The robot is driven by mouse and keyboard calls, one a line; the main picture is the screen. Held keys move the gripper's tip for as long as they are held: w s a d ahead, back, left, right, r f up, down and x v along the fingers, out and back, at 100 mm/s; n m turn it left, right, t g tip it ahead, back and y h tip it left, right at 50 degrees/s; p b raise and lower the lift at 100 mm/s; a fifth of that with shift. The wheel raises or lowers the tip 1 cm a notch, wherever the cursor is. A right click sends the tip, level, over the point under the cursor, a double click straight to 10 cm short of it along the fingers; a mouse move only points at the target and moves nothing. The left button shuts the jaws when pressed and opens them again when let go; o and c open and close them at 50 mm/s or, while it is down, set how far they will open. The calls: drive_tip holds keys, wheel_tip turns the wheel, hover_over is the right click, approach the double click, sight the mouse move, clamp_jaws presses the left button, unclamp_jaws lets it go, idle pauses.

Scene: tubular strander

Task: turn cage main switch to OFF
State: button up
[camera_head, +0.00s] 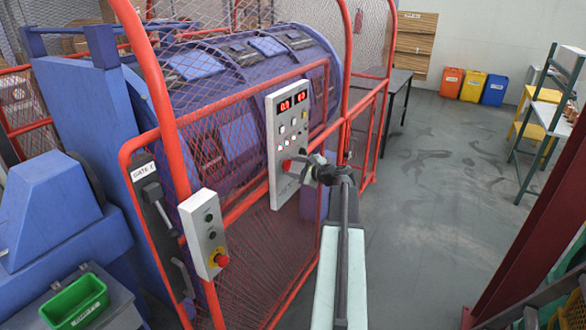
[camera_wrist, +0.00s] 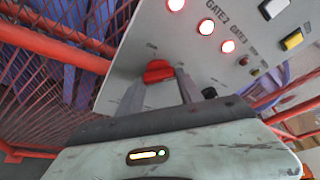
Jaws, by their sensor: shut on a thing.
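The cage main switch looks to be the red knob (camera_wrist: 158,71) low on the grey control panel (camera_wrist: 200,45); its label is too small to read. My gripper (camera_wrist: 160,85) is shut on the red knob, with one finger on each side of it in the wrist view. In the head view the red knob (camera_head: 287,165) shows at the lower edge of the panel (camera_head: 274,130), with my gripper (camera_head: 300,168) up against it. The fingers and arm hide part of that corner of the panel. The knob's position mark cannot be made out.
The panel stands on a red mesh guard (camera_head: 250,180) before the blue strander cage (camera_head: 230,75). A smaller box (camera_head: 205,235) with a red emergency button is at lower left, by the gate handle (camera_head: 160,205). Lit red indicators (camera_wrist: 207,27) are above the knob. Floor at right is clear.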

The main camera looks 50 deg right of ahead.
drive_tip(key=shift+f, duration=0.1)
drive_tip(key=shift+f+n+t+b, duration=0.1)
drive_tip(key=shift+n+t+b, duration=0.9)
drive_tip(key=shift+n+b, duration=1.5)
drive_tip(key=shift+n+t+b, duration=1)
drive_tip(key=shift+n+b, duration=0.85)
drive_tip(key=shift+n, duration=1.2)
drive_tip(key=shift+f+n+t+b, duration=0.1)
drive_tip(key=shift+n+t+b, duration=0.9)
drive_tip(key=shift+n+b, duration=1.5)
drive_tip(key=shift+n, duration=0.55)
drive_tip(key=o, duration=1.4)
